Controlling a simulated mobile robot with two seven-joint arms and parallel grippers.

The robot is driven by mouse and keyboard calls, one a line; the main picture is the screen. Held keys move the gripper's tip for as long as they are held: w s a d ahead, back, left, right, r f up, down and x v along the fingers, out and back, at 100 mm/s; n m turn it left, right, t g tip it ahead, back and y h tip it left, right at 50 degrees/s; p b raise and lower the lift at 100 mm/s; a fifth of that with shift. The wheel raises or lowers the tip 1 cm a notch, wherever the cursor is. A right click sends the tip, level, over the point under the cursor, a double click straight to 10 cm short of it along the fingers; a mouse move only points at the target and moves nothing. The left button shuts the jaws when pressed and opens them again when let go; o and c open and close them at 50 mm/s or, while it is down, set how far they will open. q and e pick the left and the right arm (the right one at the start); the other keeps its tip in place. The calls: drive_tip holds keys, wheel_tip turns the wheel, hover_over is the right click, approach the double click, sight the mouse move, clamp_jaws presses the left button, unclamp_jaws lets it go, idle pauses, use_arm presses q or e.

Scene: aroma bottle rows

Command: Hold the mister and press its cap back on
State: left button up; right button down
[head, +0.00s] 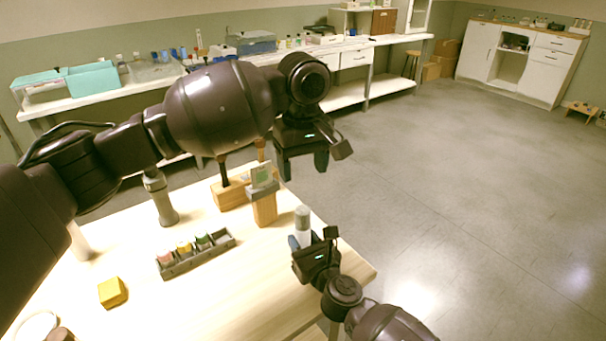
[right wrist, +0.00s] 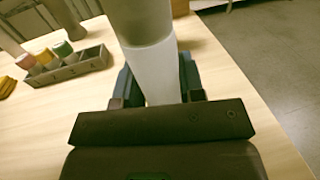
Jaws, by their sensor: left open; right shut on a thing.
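The mister (head: 303,230) is a white upright cylinder with a grey-green upper part (head: 302,211), near the right edge of the wooden table. I cannot tell whether that upper part is the cap or how firmly it sits. My right gripper (head: 308,245) is shut around the white lower body. In the right wrist view, the white body (right wrist: 155,75) stands between the fingers, below the grey-green part (right wrist: 142,20). My left gripper (head: 303,168) is open and empty, pointing down above the mister and apart from it.
A grey rack (head: 196,264) with pink, yellow and green-topped bottles stands to the left; its right end compartment looks empty. A yellow block (head: 112,292) lies front left. A wooden stand with a small screen (head: 263,205) and a grey-green post (head: 160,200) stand behind. The table's front middle is clear.

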drive_tip(key=c, duration=0.6)
unclamp_jaws()
drive_tip(key=shift+c, duration=0.2)
drive_tip(key=p+v, duration=0.1)
drive_tip(key=v, duration=0.8)
drive_tip(key=shift+s+d, duration=0.1)
drive_tip(key=shift+s, duration=0.1)
use_arm(q)
drive_tip(key=shift+s+r, duration=0.1)
drive_tip(key=shift+r, duration=1.2)
use_arm(e)
drive_tip(key=shift+s+d, duration=0.3)
drive_tip(key=shift+s, duration=0.3)
